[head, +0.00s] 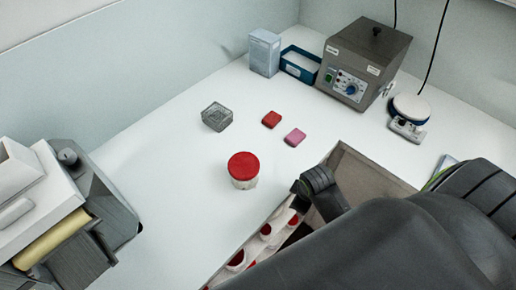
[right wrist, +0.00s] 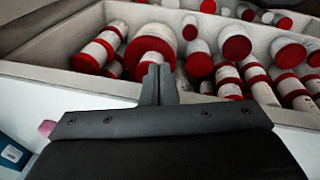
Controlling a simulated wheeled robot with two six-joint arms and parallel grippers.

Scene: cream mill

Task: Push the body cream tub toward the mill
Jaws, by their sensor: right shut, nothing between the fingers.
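The body cream tub appears to be the white tub with a red lid (head: 243,170), upright on the white table in the middle of the head view. The mill appears to be the grey and white machine with a yellowish roller (head: 52,238) at the lower left, with bare table between it and the tub. My right gripper (right wrist: 159,82) is shut and empty in the right wrist view, in front of a crate of red-lidded containers. In the head view my dark right arm comes in from the right and hides part of the crate. My left gripper is in neither view.
The pale crate (head: 345,150) right of the tub holds several containers (right wrist: 235,48). A grey dial box (head: 365,60) and a scale (head: 408,128) stand farther back.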

